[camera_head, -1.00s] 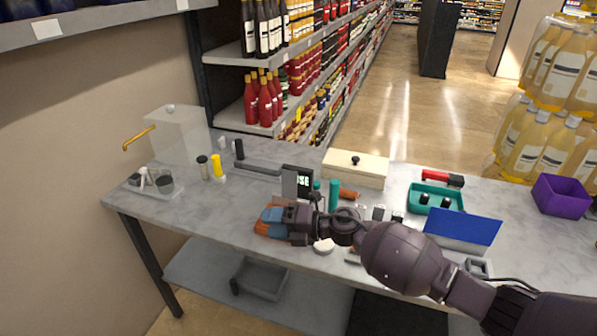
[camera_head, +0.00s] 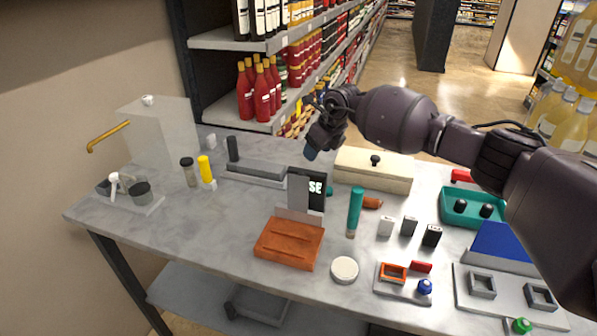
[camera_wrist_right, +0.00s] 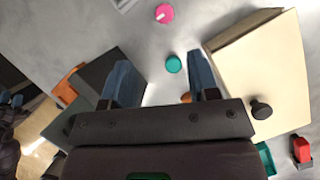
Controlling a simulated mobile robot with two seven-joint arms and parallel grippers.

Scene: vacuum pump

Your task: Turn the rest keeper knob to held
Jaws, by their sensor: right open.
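A pink round knob (camera_wrist_right: 165,13) with a pale mark shows at the top of the right wrist view, beyond my fingertips and apart from them. It looks like the keeper knob, but no label is readable. I cannot make it out in the head view. My right gripper (camera_head: 311,153) is raised over the back of the table, left of the cream box. In the right wrist view its blue fingers (camera_wrist_right: 157,64) are spread and empty, with a teal round piece (camera_wrist_right: 173,63) showing between them. Small blue tips (camera_wrist_right: 13,100) at the left edge seem to be my left gripper.
A cream box (camera_head: 374,168) with a black knob stands right of my right gripper. A dark sign (camera_head: 308,187), an orange block (camera_head: 289,243) and a teal cylinder (camera_head: 355,212) stand nearer. A long grey holder (camera_head: 257,172) lies to the left. The front left tabletop is clear.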

